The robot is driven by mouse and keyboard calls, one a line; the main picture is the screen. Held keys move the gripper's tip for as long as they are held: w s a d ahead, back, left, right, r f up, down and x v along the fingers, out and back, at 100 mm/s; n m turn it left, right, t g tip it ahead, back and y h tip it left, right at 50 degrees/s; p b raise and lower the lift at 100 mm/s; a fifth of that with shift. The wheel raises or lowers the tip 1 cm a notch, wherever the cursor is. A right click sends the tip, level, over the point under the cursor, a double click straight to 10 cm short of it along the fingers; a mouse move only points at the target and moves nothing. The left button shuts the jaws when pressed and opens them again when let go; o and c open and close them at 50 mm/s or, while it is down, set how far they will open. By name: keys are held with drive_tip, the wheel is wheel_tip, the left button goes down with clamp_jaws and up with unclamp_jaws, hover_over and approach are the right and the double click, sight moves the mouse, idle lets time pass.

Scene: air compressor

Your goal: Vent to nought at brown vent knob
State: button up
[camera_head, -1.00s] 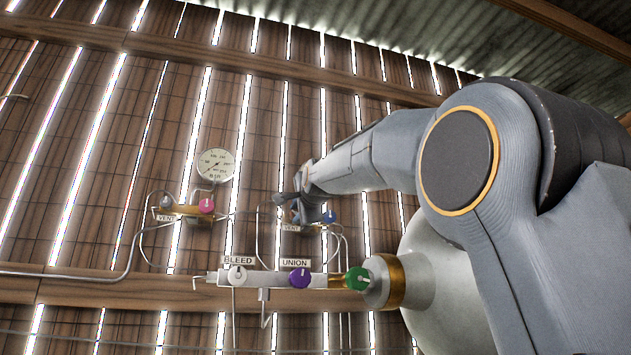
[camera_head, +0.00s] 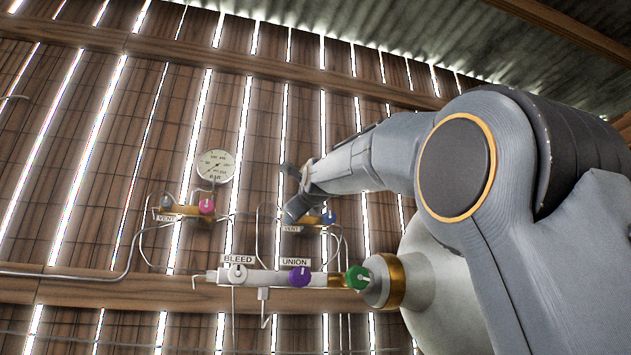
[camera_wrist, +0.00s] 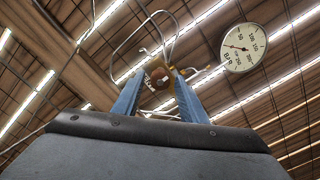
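The brown vent knob (camera_wrist: 158,74) shows in the wrist view between the two fingertips and fills the gap between them. My gripper (camera_wrist: 159,75) reaches it from below in that view, with a blue-grey finger on each side. In the head view my gripper (camera_head: 293,200) is at the right-hand valve block, above its VENT label (camera_head: 292,229), and hides the knob there. The round white gauge (camera_head: 215,166) stands upper left of my gripper.
A blue knob (camera_head: 329,217) sits just right of my gripper. The left block has a pink knob (camera_head: 206,206) and a grey-blue knob (camera_head: 166,201). Below are a white BLEED knob (camera_head: 237,275), a purple UNION knob (camera_head: 300,276) and a green knob (camera_head: 358,278). Thin pipes run around the blocks.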

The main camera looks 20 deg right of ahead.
drive_tip(key=shift+s, duration=0.1)
drive_tip(key=s+b, duration=0.3)
drive_tip(key=s, duration=0.2)
drive_tip(key=shift+s, duration=0.4)
